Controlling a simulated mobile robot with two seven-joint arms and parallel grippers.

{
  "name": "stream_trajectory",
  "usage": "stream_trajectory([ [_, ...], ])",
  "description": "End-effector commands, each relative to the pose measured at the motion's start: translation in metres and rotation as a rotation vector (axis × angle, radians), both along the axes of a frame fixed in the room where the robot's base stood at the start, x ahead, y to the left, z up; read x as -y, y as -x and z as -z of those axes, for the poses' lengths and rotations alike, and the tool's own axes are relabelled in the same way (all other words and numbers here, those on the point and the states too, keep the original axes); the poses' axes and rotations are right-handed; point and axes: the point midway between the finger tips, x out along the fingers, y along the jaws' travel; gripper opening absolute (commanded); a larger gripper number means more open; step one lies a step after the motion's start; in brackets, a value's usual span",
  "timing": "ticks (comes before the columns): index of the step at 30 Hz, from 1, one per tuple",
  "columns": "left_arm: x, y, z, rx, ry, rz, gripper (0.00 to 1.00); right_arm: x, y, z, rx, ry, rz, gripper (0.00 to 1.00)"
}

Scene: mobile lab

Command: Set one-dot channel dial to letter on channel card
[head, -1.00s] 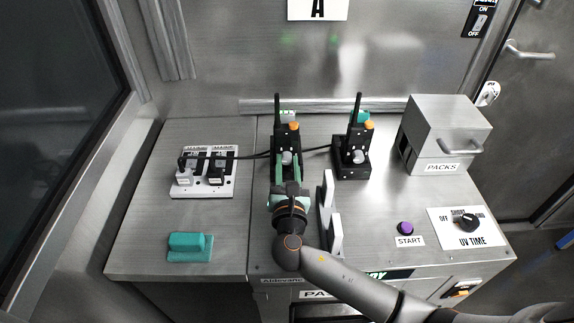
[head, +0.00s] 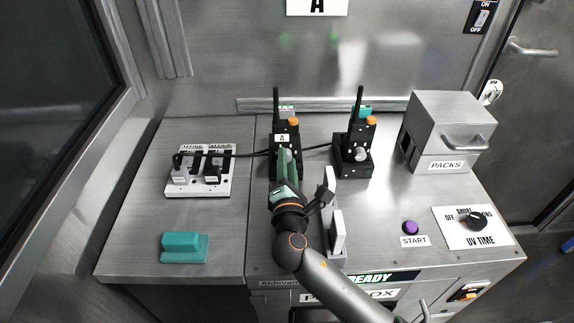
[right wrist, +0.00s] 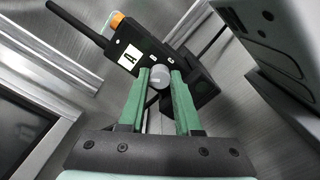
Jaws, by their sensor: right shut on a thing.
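The channel card (head: 317,7) with a black "A" is on the back wall, cut by the top edge of the head view. Two black handheld radios stand upright in black bases: a left radio (head: 276,110) and a right radio (head: 359,125). The left radio shows a white "A" window, clear in the right wrist view (right wrist: 129,60). My right gripper (right wrist: 158,77) is shut on the left radio's grey dial (right wrist: 159,75), one green finger on each side. The right radio's dial (head: 361,154) is free. My left gripper is out of view.
A power strip (head: 225,187) with plugs and a cable stands at left, a teal block (head: 183,246) in front of it. Upright grey plates (head: 337,232) stand close right of my right arm. Farther right are a purple START button (head: 410,228), UV TIME knob (head: 477,221) and PACKS box (head: 448,130).

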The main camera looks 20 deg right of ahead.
Motion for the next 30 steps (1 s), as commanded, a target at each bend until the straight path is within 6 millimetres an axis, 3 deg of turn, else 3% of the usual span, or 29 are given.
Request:
stream_trajectory([
  [21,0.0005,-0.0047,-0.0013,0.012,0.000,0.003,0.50,0.0005,-0.0001,-0.0003,0.022,-0.076,0.001,0.00],
  [22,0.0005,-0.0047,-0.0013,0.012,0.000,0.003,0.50,0.0005,-0.0001,-0.0003,0.022,-0.075,0.001,0.33],
  [30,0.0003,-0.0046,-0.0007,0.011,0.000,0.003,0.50,0.0004,-0.0001,0.0000,0.021,-0.075,0.001,0.63],
])
